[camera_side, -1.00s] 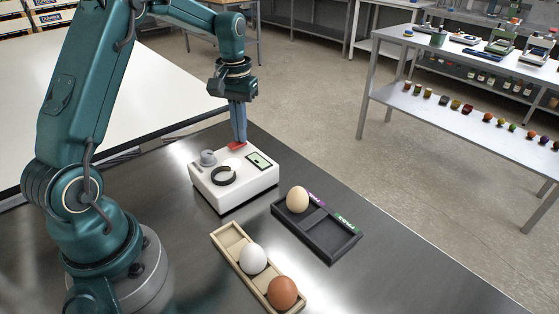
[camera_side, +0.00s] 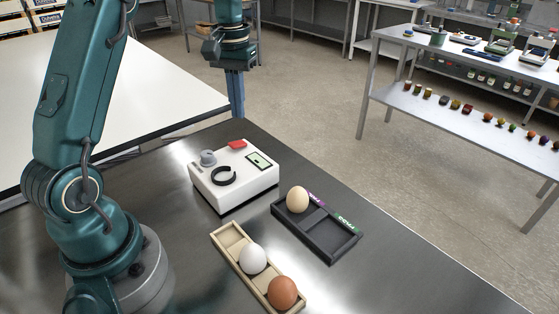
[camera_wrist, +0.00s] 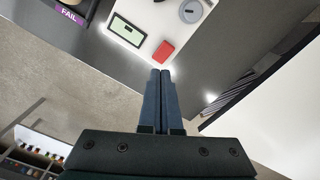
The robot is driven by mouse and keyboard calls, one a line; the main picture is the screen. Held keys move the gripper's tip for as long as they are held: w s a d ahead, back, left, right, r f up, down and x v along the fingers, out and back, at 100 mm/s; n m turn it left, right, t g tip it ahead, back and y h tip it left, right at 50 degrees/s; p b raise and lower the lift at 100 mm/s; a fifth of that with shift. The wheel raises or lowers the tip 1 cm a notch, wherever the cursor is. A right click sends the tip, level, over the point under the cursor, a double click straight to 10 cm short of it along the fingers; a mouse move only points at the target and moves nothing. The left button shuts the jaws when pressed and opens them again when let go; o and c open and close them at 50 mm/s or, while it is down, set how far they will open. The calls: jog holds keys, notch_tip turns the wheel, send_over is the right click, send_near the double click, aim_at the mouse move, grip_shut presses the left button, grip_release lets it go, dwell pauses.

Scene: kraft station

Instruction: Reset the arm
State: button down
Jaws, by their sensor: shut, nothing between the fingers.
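My gripper (camera_side: 236,112) is shut and empty, raised in the air behind the white device in the side view. Its two blue fingers lie together in the wrist view (camera_wrist: 160,75). The white device (camera_side: 228,196) has a red button (camera_side: 237,145), a small green screen (camera_side: 259,160), a grey knob (camera_side: 208,157) and a dark ring (camera_side: 223,176) on top. The red button also shows in the wrist view (camera_wrist: 163,52), just beyond the fingertips in the picture, with the fingers apart from it.
A dark two-compartment tray (camera_side: 318,247) holds a cream egg (camera_side: 297,199) in its purple-labelled compartment. A beige tray (camera_side: 222,243) holds a white egg (camera_side: 253,258) and a brown egg (camera_side: 283,292); its far compartment is empty. A metal shelf table (camera_side: 470,115) stands off to the right.

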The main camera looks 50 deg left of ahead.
jog(key=shift+r, duration=0.45)
jog(key=s+d+r+m+t, duration=0.3)
jog(key=s+d+r, duration=0.3)
jog(key=d+r, duration=0.3)
jog(key=s+d+f+m+t, duration=0.2)
jog(key=s+d+f, duration=0.4)
jog(key=s, duration=0.4)
jog(key=shift+f+m+t, duration=0.3)
jog(key=shift+f+m, duration=0.2)
jog(key=shift+f, duration=0.25)
